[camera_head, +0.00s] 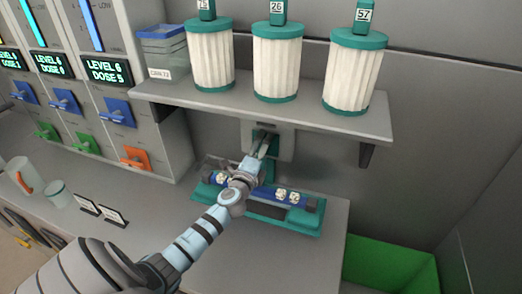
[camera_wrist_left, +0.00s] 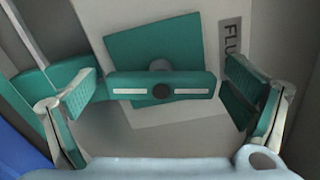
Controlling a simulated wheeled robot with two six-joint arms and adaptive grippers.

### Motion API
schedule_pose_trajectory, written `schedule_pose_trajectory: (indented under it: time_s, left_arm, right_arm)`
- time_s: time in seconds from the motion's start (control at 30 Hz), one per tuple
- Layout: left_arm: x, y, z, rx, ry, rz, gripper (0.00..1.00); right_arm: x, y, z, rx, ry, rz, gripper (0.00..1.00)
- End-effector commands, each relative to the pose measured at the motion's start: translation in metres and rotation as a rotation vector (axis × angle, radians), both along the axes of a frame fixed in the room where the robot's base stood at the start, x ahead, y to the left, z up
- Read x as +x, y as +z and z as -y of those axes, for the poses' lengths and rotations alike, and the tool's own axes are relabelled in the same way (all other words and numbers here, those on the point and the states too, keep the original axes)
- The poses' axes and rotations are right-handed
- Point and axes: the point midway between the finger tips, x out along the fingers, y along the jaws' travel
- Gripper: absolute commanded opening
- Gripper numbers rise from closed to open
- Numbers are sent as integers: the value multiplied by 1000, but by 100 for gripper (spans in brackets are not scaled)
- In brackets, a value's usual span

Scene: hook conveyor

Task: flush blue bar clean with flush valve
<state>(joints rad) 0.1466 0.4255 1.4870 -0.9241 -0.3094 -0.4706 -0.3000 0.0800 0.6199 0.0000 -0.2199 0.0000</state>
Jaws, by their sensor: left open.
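The flush valve is a teal handle (camera_wrist_left: 160,88) with two white stripes and a dark centre, on a pale wall plate (camera_head: 286,143) under the shelf. A partly visible label reading "FLU" (camera_wrist_left: 230,42) is beside it. My left gripper (camera_wrist_left: 162,72) is open, its teal-padded fingers on either side of the handle, with gaps showing. In the head view, my left gripper (camera_head: 262,145) is in front of the plate, hiding part of the valve. The blue bar (camera_head: 266,191) lies in a teal cradle (camera_head: 285,228) below, with several white lumps on it. My arm hides part of the bar.
The shelf (camera_head: 300,116) above carries filter cylinders (camera_head: 278,62) and a clear blue-lidded bin (camera_head: 164,55). Dispensers with coloured levers (camera_head: 119,112) stand at left. Cups (camera_head: 59,194) and small signs (camera_head: 101,212) are on the counter. A green bin (camera_head: 390,266) is at lower right.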

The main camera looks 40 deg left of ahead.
Motion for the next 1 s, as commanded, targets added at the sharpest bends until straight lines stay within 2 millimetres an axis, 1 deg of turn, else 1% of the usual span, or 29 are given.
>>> schedule_pose_trajectory:
  time_s: [0.07, 0.17, 0.27, 0.4, 0.5, 0.6, 0.7, 1.0]
  left_arm:
    - [-2, 0, 1, 1, 0, 1, 95]
    - [-14, 0, 5, 2, -2, 0, 95]
    - [-37, -1, 13, 3, -2, -3, 95]
    - [-75, -1, 26, 1, -2, -3, 95]
    - [-97, -1, 34, 0, -1, -3, 95]
    - [-110, -1, 38, -1, -1, -2, 95]
    - [-114, 0, 40, 0, 0, 0, 95]
    - [-114, 0, 39, 0, 0, 0, 95]
  right_arm:
    - [0, 0, 2, -2, 1, 0, 0]
    - [0, 0, 1, -2, 0, 0, 0]
    - [0, 0, 1, -1, 0, 0, 0]
    - [0, 0, 0, -1, 0, 0, 0]
    - [0, 0, 0, 0, 0, 0, 0]
    - [0, 0, 0, 0, 0, 0, 0]
    - [0, 0, 0, 0, 0, 0, 0]
    - [0, 0, 0, 0, 0, 0, 0]
